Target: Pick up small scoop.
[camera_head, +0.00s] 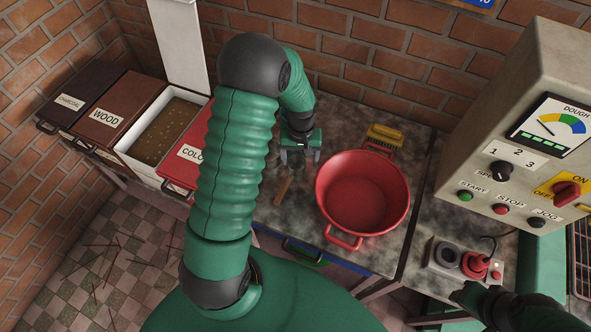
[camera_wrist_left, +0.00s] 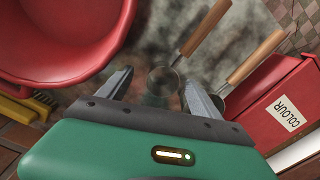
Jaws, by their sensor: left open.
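Two scoops with wooden handles and metal bowls show in the left wrist view. One scoop (camera_wrist_left: 163,81) has its bowl between my open fingers, with its handle pointing up and right. The other scoop (camera_wrist_left: 255,58) lies to the right, its bowl partly behind my right-hand finger. I cannot tell for sure which is the smaller. In the head view a wooden handle (camera_head: 283,190) shows on the table just below my left gripper (camera_head: 300,160). My left gripper is open and empty, pointing down above the table; it also shows in the wrist view (camera_wrist_left: 158,78).
A red basin (camera_head: 365,190) stands close to the right of my left gripper. A yellow brush-like thing (camera_head: 384,135) lies behind it. A red COLOUR bin (camera_head: 186,150) and other bins stand left. A control panel (camera_head: 520,130) stands right. Bare table (camera_head: 270,215) surrounds the handle.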

